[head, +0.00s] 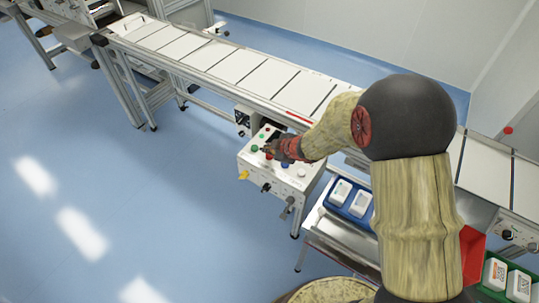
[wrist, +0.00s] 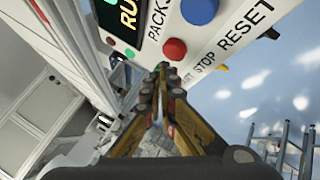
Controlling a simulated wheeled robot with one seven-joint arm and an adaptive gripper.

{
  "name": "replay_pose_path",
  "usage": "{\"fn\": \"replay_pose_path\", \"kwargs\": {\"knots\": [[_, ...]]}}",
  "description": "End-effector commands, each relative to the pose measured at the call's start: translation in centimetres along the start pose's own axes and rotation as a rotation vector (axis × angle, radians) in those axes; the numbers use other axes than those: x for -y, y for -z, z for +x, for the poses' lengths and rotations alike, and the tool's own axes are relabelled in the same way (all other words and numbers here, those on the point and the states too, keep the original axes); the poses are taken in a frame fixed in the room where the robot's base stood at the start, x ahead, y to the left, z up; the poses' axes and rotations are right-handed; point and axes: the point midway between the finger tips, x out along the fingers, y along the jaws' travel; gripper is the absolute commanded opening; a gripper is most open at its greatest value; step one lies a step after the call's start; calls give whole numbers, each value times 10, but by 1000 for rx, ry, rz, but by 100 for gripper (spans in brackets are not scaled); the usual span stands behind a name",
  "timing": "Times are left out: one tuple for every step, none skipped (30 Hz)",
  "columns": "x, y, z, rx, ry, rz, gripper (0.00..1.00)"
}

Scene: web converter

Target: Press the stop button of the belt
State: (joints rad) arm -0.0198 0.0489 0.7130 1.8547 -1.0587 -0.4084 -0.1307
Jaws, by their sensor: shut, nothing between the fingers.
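The red stop button (wrist: 174,49) stands on the white control panel (wrist: 225,35), beside the printed word STOP. A blue button (wrist: 199,10) stands beside the word RESET. In the wrist view my gripper (wrist: 162,70) is shut and empty, its fingertips just below and left of the red button in the picture. I cannot tell whether they touch the panel. The start label is partly covered by the fingers. In the head view the control box (head: 282,185) stands in front of the belt, and my gripper (head: 268,151) is over its top, hiding part of the panel.
The belt conveyor (head: 235,64) runs behind the box. A lit display (wrist: 122,20) sits on the panel beside the buttons. A blue tray (head: 336,208) with white packs stands right of the box, and a red bin (head: 473,250) lies further right. The blue floor at left is clear.

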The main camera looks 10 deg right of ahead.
Motion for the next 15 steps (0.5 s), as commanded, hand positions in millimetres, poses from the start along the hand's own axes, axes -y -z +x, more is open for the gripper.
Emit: {"fn": "replay_pose_path", "kwargs": {"knots": [[0, 0, 0, 0, 0, 0, 0], [0, 0, 0, 0, 0, 0, 0], [0, 0, 0, 0, 0, 0, 0], [1, -1, 1, 0, 0, 0, 0], [1, -1, 2, 0, 0, 0, 0], [2, -2, 2, 0, 0, 0, 0], [3, -2, 3, 0, 0, 0, 0], [3, -3, 4, 0, 1, 1, 0], [4, -4, 5, 0, 1, 1, 0], [4, -4, 6, 0, 1, 1, 0], [5, -4, 6, 0, 1, 1, 0], [5, -4, 6, 0, 1, 0, 0], [5, -4, 6, 0, 0, 0, 0], [4, -4, 6, 0, 0, 0, 0], [4, -4, 6, 0, 0, 0, 0]]}}
